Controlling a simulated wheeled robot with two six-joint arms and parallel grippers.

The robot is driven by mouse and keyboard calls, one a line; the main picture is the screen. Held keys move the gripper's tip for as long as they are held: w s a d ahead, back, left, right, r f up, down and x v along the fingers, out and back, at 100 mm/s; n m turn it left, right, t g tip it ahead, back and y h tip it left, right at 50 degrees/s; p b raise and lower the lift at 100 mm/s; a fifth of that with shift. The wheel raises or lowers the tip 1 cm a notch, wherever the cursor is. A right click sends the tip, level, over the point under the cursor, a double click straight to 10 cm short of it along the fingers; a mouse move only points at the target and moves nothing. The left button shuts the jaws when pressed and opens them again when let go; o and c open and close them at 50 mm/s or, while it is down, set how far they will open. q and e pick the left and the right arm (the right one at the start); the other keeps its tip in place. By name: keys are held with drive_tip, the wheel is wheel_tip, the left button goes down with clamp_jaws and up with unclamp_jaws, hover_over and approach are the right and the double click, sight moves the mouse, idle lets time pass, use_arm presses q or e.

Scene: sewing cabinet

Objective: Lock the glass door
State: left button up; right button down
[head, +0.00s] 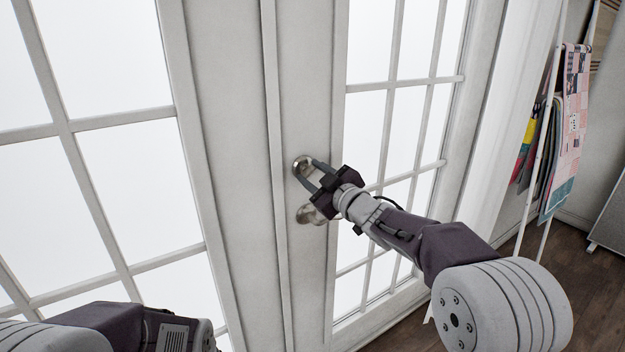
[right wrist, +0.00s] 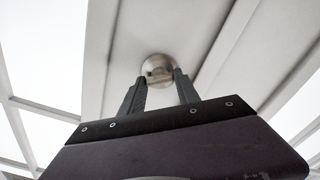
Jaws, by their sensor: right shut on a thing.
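The white glass double door (head: 232,150) fills most of the head view, its two leaves meeting at the middle. A round metal lock (head: 302,165) is on the right leaf, with a second round metal fitting, the knob (head: 308,214), below it and partly hidden by my gripper. My right gripper (head: 309,174) is at the upper lock, its two fingers shut on the lock's turn piece. The lock (right wrist: 158,66) also shows in the right wrist view, with the fingertips on either side of its centre; the turn piece is mostly hidden. My left arm shows at the lower left; its fingers are out of view.
A white rack with hanging quilts and fabrics (head: 568,125) stands at the right. A white curtain (head: 505,110) hangs beside the door. The wooden floor (head: 590,290) is bare at the lower right.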

drive_tip(key=n+b, duration=0.1)
drive_tip(key=n, duration=0.1)
drive_tip(key=n+b, duration=0.1)
drive_tip(key=n, duration=0.2)
drive_tip(key=shift+f+n+b, duration=0.2)
drive_tip(key=shift+n+b, duration=0.1)
drive_tip(key=shift+b, duration=0.05)
drive_tip(key=n+b, duration=0.2)
drive_tip(key=n, duration=0.2)
drive_tip(key=shift+n, duration=0.7)
drive_tip(key=c, duration=0.9)
unclamp_jaws()
drive_tip(key=shift+r, duration=0.1)
drive_tip(key=shift+s, duration=0.1)
drive_tip(key=v, duration=0.9)
